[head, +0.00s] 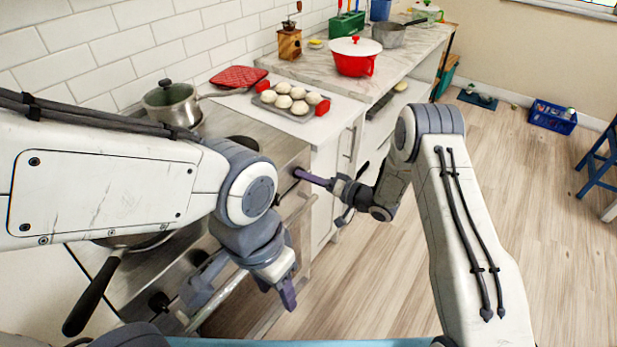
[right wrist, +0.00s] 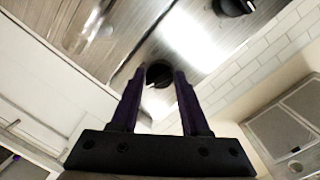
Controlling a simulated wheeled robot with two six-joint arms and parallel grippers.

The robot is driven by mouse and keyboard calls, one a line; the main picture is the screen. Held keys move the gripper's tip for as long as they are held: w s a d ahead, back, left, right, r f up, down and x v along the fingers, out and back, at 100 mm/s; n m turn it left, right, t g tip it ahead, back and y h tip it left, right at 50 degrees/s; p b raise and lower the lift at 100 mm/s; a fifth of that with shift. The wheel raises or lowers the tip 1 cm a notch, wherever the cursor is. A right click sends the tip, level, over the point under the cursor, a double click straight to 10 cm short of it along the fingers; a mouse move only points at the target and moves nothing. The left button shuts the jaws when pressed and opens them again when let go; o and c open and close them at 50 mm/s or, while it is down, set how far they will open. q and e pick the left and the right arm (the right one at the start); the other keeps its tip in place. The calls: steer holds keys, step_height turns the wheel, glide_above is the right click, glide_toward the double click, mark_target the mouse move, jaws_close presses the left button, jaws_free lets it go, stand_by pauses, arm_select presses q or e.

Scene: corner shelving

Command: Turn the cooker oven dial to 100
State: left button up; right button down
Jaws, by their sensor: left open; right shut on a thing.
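The cooker (head: 185,265) has a steel front with black dials, and its front rail runs below them. In the right wrist view a round black dial (right wrist: 158,73) with a pale mark sits between the two purple fingers of my right gripper (right wrist: 160,78). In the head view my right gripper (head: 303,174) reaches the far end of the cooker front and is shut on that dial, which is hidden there. The dial's numbers are too small to read. My left gripper (head: 246,286) is open and empty, low in front of the cooker front.
A pot (head: 172,103) and a pan with a black handle (head: 92,296) stand on the cooker. A tray of buns (head: 290,101) and a red pot (head: 354,56) stand on the counter beyond. Another dial (right wrist: 232,6) shows nearby.

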steer(key=shift+f, duration=0.1)
stand_by(0.3)
steer(key=shift+c, duration=2)
jaws_free()
steer(key=b+v, duration=0.1)
steer(key=v, duration=0.9)
steer(key=shift+s+d, duration=0.2)
